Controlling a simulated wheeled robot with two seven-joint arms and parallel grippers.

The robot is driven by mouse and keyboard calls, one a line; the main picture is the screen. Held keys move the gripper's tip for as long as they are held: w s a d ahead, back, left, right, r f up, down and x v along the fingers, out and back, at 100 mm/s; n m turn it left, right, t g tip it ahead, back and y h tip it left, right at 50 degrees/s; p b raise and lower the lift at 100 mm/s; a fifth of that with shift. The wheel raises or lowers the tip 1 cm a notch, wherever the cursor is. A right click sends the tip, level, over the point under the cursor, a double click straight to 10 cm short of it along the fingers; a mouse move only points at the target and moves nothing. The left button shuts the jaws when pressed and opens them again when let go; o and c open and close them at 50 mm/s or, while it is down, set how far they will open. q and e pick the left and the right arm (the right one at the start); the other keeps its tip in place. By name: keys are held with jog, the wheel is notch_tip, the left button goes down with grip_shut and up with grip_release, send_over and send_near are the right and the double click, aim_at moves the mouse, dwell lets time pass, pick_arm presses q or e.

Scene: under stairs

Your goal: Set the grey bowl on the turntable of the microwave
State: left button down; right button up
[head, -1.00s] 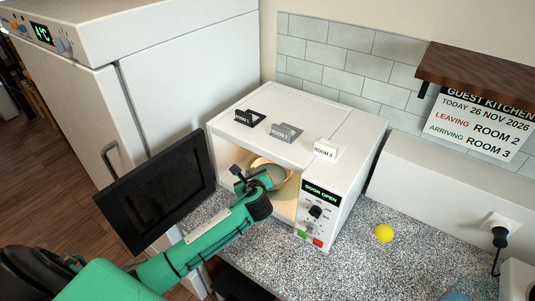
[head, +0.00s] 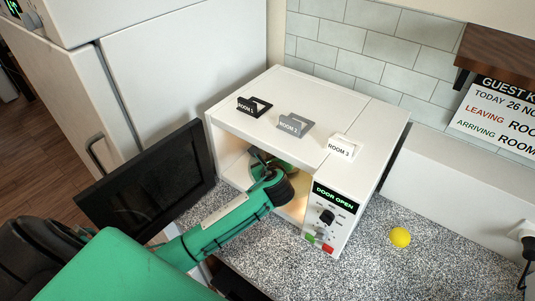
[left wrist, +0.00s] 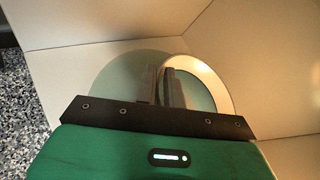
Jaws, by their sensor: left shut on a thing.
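The white microwave (head: 305,130) stands on the counter with its dark door (head: 148,182) swung open to the left. My left arm reaches through its opening, and my left gripper (head: 262,163) is inside the cavity. In the left wrist view the gripper (left wrist: 166,82) is shut on the left rim of the grey bowl (left wrist: 203,88). The bowl looks tilted or seen obliquely, over the right part of the pale glass turntable (left wrist: 112,78). I cannot tell whether the bowl touches the turntable. In the head view the gripper and microwave top mostly hide the bowl. My right gripper is not in view.
Three room signs, black (head: 254,106), grey (head: 295,124) and white (head: 341,148), stand on the microwave. The fridge (head: 190,70) stands at the left. The cavity walls are close around the gripper.

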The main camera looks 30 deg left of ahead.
pick_arm(q)
jog(key=c, duration=1.6)
grip_release()
jog(key=shift+d, duration=0.15)
jog(key=shift+o, duration=0.5)
jog(key=shift+s+d+r, duration=0.1)
jog(key=shift+s+d, duration=0.05)
jog(key=shift+s, duration=0.15)
jog(key=b+v, duration=0.2)
jog(key=v, duration=0.9)
jog(key=shift+r, duration=0.2)
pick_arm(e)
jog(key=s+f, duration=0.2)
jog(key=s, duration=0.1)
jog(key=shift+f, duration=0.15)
pick_arm(q)
jog(key=shift+s, duration=0.1)
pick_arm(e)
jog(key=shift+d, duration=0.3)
pick_arm(q)
jog(key=shift+d, duration=0.1)
